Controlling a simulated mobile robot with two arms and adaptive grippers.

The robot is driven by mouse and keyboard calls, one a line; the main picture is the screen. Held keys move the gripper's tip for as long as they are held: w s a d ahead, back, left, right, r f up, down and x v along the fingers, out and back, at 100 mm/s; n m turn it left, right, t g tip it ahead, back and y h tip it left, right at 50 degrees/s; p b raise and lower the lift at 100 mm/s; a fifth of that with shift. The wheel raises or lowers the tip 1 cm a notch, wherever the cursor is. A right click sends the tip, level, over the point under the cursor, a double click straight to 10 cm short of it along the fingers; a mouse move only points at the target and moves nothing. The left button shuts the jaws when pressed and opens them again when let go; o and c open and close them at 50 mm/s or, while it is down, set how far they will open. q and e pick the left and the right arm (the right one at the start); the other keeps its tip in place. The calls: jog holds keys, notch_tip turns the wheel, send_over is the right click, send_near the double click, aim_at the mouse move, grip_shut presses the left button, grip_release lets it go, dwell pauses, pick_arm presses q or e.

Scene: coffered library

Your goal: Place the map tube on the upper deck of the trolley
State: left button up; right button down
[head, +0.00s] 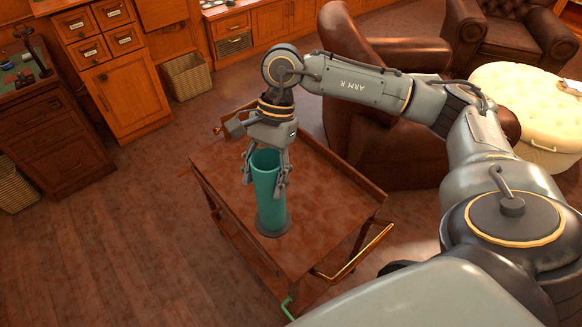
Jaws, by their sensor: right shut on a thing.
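The map tube (268,195) is a teal, open-topped cylinder with a dark round base, and it is upright. It is over the upper deck (318,215) of the wooden trolley, and its base appears to be on or just above the deck; I cannot tell whether it touches. My right gripper (266,178) comes down from above and is shut on the tube's upper part, one finger on each side. My left gripper is not in view.
The trolley has a brass handle (352,252) at its near right. A brown leather armchair (372,150) stands close behind the trolley. A cream tufted ottoman (525,105) is at the right. Wicker baskets (186,77) and wooden cabinets (125,90) line the left. The floor left of the trolley is clear.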

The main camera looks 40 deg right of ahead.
aim_at(270, 161)
jog(key=w+m+t+b, duration=0.1)
jog(key=m, duration=0.3)
jog(key=w+d+f+m+t+b, duration=0.1)
jog(key=m+t, duration=0.1)
jog(key=m, duration=0.1)
jog(key=w+d+f+m+t+b, duration=0.1)
jog(key=m, duration=0.3)
jog(key=shift+w+d+m+t, duration=0.15)
jog(key=shift+d+m+t, duration=0.1)
jog(key=shift+m+t, duration=0.05)
jog(key=w+d+f+m+t+h+b, duration=0.1)
jog(key=w+d+f+m+h+b, duration=0.15)
jog(key=w+d+m, duration=0.45)
jog(key=w+d+f+m+t+h+b, duration=0.1)
jog(key=w+d+f+m+h, duration=0.15)
jog(key=d+m, duration=0.4)
jog(key=w+d+f+m+p, duration=0.1)
jog(key=w+f, duration=0.3)
jog(key=f, duration=0.4)
jog(key=shift+d+f+m+h, duration=0.2)
jog(key=shift+d+m+h, duration=0.1)
jog(key=shift+d+m, duration=0.1)
